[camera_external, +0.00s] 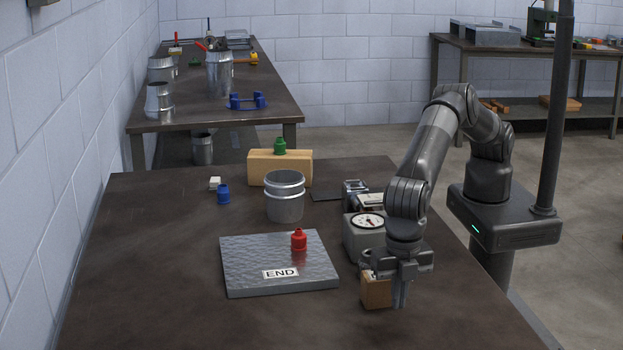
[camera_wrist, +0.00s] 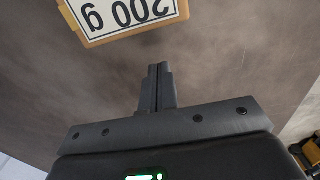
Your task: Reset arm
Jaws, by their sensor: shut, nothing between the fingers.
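My gripper (camera_external: 400,302) is shut and empty, pointing down near the table's right front. In the wrist view its fingers (camera_wrist: 158,72) are together with nothing between them. A tan block (camera_external: 376,291) stands just beside and partly behind the fingers in the external view. In the wrist view this block shows a white label reading 200 g (camera_wrist: 125,14), apart from the fingertips. My arm reaches from its base at the right, bent over the table.
A grey metal plate (camera_external: 245,283) with an END label carries a red knobbed piece (camera_external: 299,240). A dial scale (camera_external: 357,240), metal duct (camera_external: 285,200), blue piece (camera_external: 223,195) and wooden block (camera_external: 262,169) with a green piece (camera_external: 280,146) stand further back. The front left table is clear.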

